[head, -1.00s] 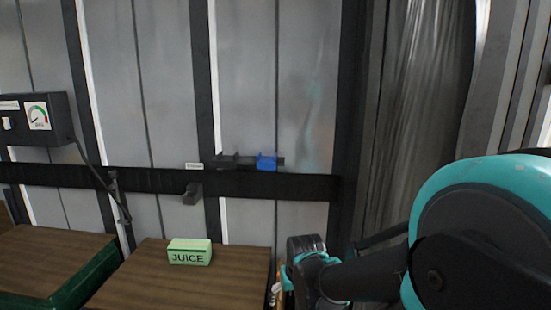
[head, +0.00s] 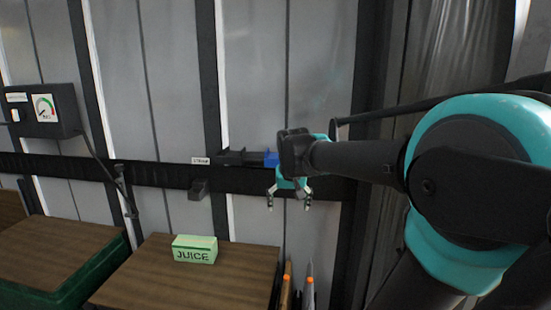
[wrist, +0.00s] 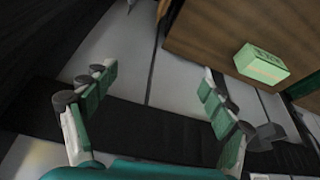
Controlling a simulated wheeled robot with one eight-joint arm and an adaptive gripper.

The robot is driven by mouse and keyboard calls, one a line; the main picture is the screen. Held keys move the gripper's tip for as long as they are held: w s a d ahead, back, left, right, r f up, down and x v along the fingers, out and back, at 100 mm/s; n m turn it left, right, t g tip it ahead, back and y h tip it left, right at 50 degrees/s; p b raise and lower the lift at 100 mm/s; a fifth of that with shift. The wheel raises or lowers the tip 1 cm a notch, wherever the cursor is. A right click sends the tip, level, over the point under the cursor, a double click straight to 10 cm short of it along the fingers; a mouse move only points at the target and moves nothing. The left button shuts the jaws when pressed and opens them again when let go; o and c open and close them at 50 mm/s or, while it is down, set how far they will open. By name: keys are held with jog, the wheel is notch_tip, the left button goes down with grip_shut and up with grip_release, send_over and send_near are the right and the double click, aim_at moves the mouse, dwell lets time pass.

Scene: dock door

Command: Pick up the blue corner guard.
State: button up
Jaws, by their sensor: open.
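The blue corner guard (head: 271,159) sits on a small black ledge on the dark wall rail in the head view. My arm partly covers its right side. My gripper (head: 290,205) is just right of and below it, fingers pointing down, open and empty. In the wrist view my gripper (wrist: 155,100) has its two fingers spread wide, with the dark rail and pale wall between them. The blue corner guard does not show in the wrist view.
A green juice box (head: 195,249) stands on a wooden-topped crate (head: 140,283) below; it also shows in the wrist view (wrist: 261,64). A gauge box (head: 42,110) hangs at left. Orange-tipped items (head: 287,270) stand right of the crate. A dark bracket (head: 199,189) juts from the rail.

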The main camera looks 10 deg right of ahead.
jog(key=w+a+r, duration=0.1)
jog(key=w+r, duration=0.2)
jog(key=r, duration=0.4)
jog(key=w+a+r, duration=0.1)
jog(key=w+r, duration=0.1)
jog(key=r, duration=0.5)
jog(key=m, duration=0.2)
send_near(275, 155)
jog(key=shift+h, duration=0.4)
jog(key=shift+s+a+x, duration=0.1)
jog(key=shift+a+x, duration=0.05)
jog(key=shift+x, duration=0.95)
jog(key=shift+s+a+x, duration=0.1)
jog(key=shift+x, duration=1)
jog(key=shift+s+a+x, duration=0.1)
jog(key=shift+a+x, duration=0.05)
jog(key=shift+x, duration=0.9)
jog(key=shift+w+f, duration=0.1)
jog(key=shift+f, duration=0.05)
jog(key=c, duration=1.2)
